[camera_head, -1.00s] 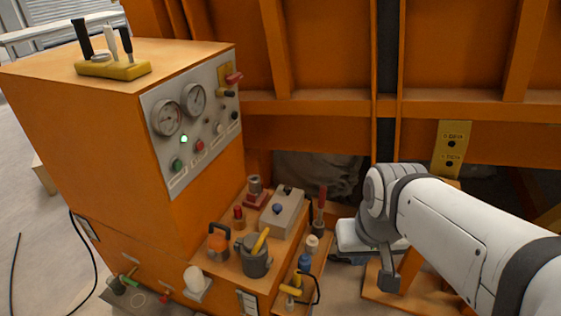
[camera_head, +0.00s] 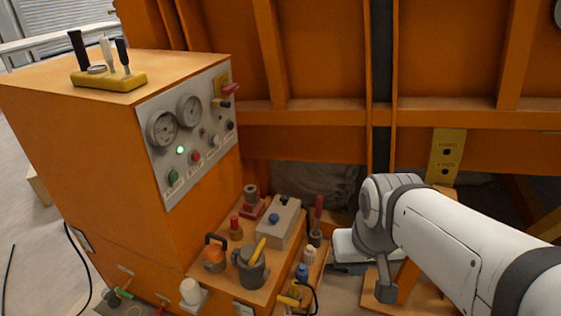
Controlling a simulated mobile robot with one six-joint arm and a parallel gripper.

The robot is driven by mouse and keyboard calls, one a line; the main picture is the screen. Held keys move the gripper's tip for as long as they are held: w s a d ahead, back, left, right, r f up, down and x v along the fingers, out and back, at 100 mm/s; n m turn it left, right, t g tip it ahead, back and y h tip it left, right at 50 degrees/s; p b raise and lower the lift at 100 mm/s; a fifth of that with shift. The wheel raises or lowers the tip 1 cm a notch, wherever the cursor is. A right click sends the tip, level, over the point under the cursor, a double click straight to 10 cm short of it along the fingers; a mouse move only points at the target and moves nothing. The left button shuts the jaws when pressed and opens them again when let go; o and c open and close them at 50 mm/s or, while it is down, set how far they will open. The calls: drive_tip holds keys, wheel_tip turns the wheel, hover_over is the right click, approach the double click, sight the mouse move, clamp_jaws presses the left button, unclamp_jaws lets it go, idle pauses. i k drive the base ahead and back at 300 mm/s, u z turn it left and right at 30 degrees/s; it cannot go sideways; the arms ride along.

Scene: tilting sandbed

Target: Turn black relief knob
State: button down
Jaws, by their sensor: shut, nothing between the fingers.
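The control panel (camera_head: 159,177) is a grey plate on the front of an orange cabinet, tilted in the picture. A small black knob (camera_head: 230,125) sits near its right edge, below a black-tipped fitting (camera_head: 227,104) and a red handle (camera_head: 230,90). I cannot read the labels, so I cannot tell for sure which black knob is the relief knob. My white arm reaches in from the right and is well apart from the panel. My gripper's fingers do not show; they are out of sight beyond the grey wrist joint.
Two gauges, a lit green lamp (camera_head: 180,150), a red button (camera_head: 195,157) and a green button (camera_head: 173,177) share the panel. An orange step holds a grey box (camera_head: 283,219), a grey pot (camera_head: 250,271) and tools. A yellow lever block (camera_head: 110,80) stands on the cabinet. Orange beams close the back.

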sight(284, 199)
drive_tip(key=z, duration=0.05)
drive_tip(key=k, duration=1.1)
drive_tip(key=u, duration=0.7)
drive_tip(key=i, duration=1.7)
drive_tip(key=z, duration=0.8)
